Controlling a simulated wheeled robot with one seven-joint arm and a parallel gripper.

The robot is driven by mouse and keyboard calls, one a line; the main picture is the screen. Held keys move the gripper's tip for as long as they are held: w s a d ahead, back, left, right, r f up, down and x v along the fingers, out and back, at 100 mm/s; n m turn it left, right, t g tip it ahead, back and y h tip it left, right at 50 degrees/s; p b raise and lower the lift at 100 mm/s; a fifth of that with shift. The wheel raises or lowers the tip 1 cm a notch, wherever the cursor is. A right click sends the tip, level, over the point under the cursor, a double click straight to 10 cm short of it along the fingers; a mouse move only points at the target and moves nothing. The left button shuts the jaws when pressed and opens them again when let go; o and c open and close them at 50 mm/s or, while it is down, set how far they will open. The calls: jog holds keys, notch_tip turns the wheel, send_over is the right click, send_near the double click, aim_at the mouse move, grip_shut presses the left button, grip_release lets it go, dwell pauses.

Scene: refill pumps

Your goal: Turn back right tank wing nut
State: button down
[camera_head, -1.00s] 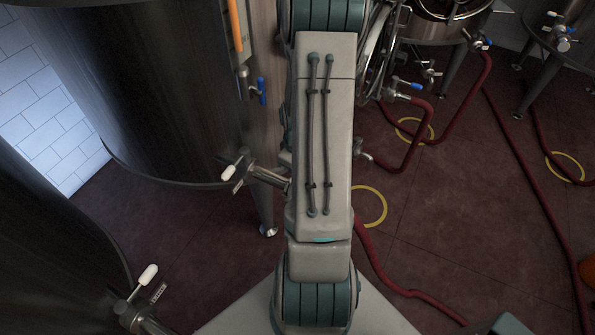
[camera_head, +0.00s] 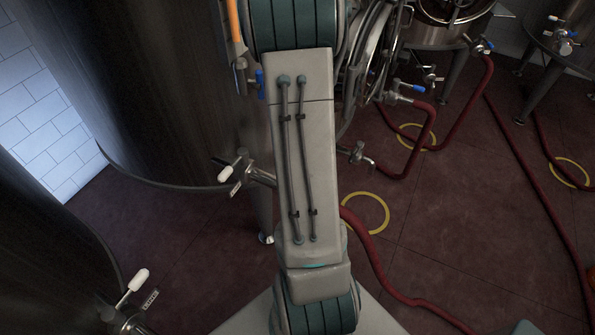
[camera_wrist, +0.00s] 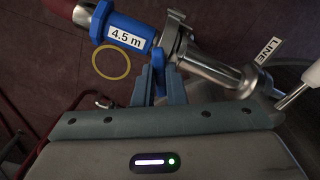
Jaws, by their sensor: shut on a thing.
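In the wrist view my gripper (camera_wrist: 159,78) has its two blue-grey fingers closed around a small blue wing nut (camera_wrist: 157,58), which is mostly hidden between them. The nut sits at the lower side of a metal clamp (camera_wrist: 174,40). The clamp joins a blue hose collar (camera_wrist: 122,32) marked "4.5 m" to a steel pipe fitting (camera_wrist: 215,70). In the head view my arm hides the gripper and the nut. A large steel tank (camera_head: 150,90) stands left of the arm.
A tag reading "LINE" (camera_wrist: 269,50) and a white handle (camera_wrist: 298,86) are at the right in the wrist view. The head view shows red hoses (camera_head: 372,245) and yellow floor rings (camera_head: 366,213). Another valve with a white handle (camera_head: 138,279) is at lower left.

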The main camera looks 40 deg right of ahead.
jog(key=shift+w+r+m, duration=0.1)
jog(key=shift+m, duration=1.6)
jog(key=c, duration=1.5)
grip_release()
notch_tip(320, 180, up, 14)
jog(key=shift+a+f, duration=0.1)
jog(key=shift+f, duration=0.05)
